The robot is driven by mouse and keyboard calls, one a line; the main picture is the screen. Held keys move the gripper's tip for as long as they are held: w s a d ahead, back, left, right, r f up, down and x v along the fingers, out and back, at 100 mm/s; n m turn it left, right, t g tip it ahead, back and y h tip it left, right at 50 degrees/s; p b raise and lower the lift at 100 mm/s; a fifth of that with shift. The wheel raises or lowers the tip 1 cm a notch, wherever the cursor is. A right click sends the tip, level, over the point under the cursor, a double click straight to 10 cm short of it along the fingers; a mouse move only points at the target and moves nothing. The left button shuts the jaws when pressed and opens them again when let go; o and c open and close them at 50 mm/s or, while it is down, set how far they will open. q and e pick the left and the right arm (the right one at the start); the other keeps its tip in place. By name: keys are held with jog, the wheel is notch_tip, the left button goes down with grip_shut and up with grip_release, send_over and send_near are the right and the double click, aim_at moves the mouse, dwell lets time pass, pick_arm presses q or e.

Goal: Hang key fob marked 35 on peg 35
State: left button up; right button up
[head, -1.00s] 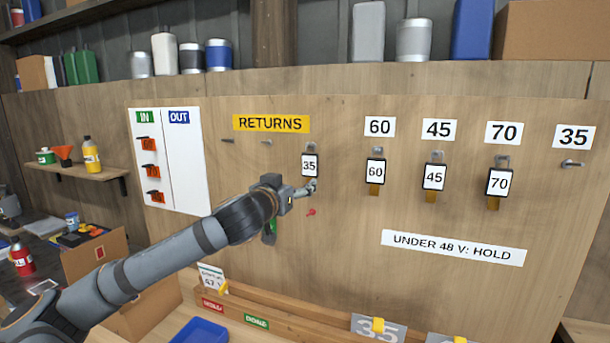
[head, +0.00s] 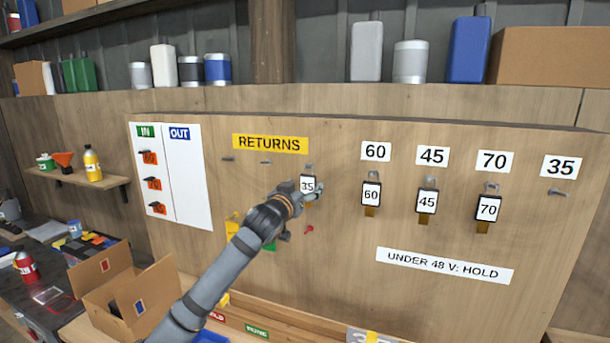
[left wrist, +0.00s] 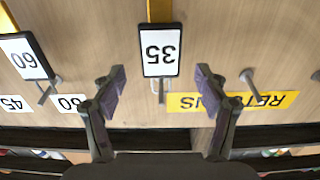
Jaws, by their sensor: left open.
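The key fob marked 35 (head: 307,185) hangs on a peg at the right end of the RETURNS row. In the left wrist view the fob (left wrist: 161,50) appears upside down, between and beyond the two fingers. My left gripper (head: 312,192) is open at the fob in the head view, its fingers (left wrist: 162,75) on either side with gaps and nothing held. The fob's lower part is partly hidden by the gripper in the head view. Peg 35 (head: 558,193) is bare, under the 35 label (head: 561,166) at the far right. My right gripper is not in view.
Fobs 60 (head: 371,195), 45 (head: 427,201) and 70 (head: 488,208) hang on their pegs between the returns peg and peg 35. Two bare returns pegs (head: 266,162) are left of fob 35. A small red item (head: 309,230) is on the board below.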

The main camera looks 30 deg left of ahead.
pick_arm(q)
jog(key=shift+w+a+r, duration=0.15)
jog(key=shift+w, duration=0.5)
jog(key=shift+w+a+f+p, duration=0.15)
jog(key=shift+w+f+p, duration=0.15)
jog(key=shift+w, duration=0.25)
jog(key=shift+s, duration=0.1)
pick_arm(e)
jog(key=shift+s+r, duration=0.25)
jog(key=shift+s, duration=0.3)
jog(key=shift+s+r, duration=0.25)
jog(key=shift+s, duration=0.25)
pick_arm(q)
jog(key=shift+r, duration=0.1)
jog(key=shift+c, duration=0.3)
jog(key=c, duration=1.2)
jog(key=o, duration=0.4)
jog(key=c, duration=0.5)
jog(key=shift+c, duration=0.2)
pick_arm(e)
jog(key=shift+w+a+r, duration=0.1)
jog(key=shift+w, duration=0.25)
pick_arm(q)
jog(key=shift+r, duration=0.15)
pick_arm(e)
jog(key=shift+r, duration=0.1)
